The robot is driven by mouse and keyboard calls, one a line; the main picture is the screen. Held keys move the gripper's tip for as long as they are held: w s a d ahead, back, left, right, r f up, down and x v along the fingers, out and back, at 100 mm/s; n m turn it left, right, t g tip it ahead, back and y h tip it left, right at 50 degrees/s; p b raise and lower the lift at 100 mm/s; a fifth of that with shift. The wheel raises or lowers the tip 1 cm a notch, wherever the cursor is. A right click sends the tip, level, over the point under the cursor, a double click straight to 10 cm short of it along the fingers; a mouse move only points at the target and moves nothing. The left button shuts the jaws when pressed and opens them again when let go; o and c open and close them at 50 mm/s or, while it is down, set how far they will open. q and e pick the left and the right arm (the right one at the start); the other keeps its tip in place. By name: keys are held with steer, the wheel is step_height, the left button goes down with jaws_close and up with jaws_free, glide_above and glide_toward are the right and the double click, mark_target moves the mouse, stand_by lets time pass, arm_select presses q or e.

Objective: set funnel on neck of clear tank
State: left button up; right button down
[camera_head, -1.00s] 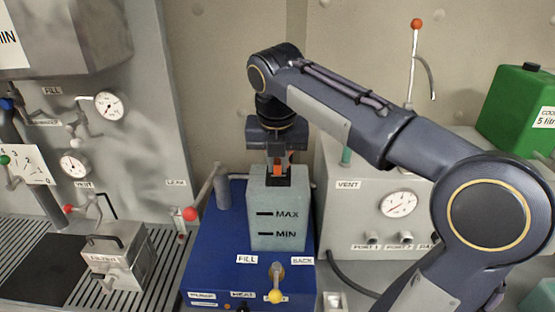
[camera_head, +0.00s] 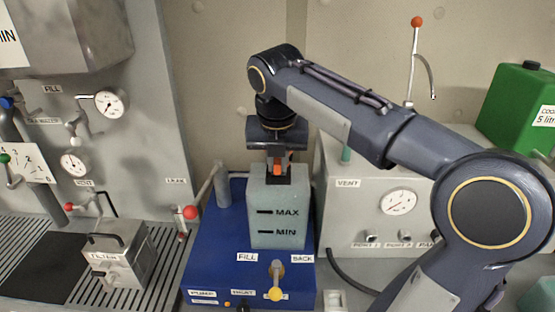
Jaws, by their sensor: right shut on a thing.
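The clear tank (camera_head: 279,222) is a pale, greyish-green block marked MAX and MIN. It stands upright on the blue unit in the middle of the head view. My right gripper (camera_head: 277,170) points down right over the tank's top. It is shut on a small orange piece (camera_head: 277,167) just above a dark part at the tank's top. The jaws hide most of this piece and the neck, so I cannot tell whether it is the funnel or whether it touches the neck. No funnel shape shows clearly. My left gripper is not in view.
A red-knobbed lever (camera_head: 190,212) stands left of the tank, and a yellow-knobbed valve (camera_head: 275,294) sits in front. A grey VENT box (camera_head: 345,215) with a gauge is to the right. A green canister (camera_head: 515,110) stands back right, a filter box (camera_head: 118,255) front left.

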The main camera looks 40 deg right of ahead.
steer(key=shift+f+b, duration=0.6)
steer(key=shift+f, duration=0.35)
steer(key=c, duration=1.3)
jaws_free()
steer(key=shift+c, duration=0.2)
steer(key=v, duration=0.8)
steer(key=s+a+f+m+t+y, duration=0.1)
steer(key=s+a+f+m+y, duration=0.1)
steer(key=s+a+f+m, duration=0.2)
steer(key=s+a+f+m+t+y, duration=0.1)
steer(key=s+a+f+m, duration=0.3)
steer(key=f+m, duration=0.7)
steer(key=s+a+f+m+t+y, duration=0.1)
steer(key=s+f+m, duration=0.6)
steer(key=m, duration=0.7)
steer(key=a+f+y+b, duration=0.1)
steer(key=a, duration=0.1)
steer(key=shift+a+f+m+y, duration=0.2)
steer(key=shift+a+m+y, duration=0.2)
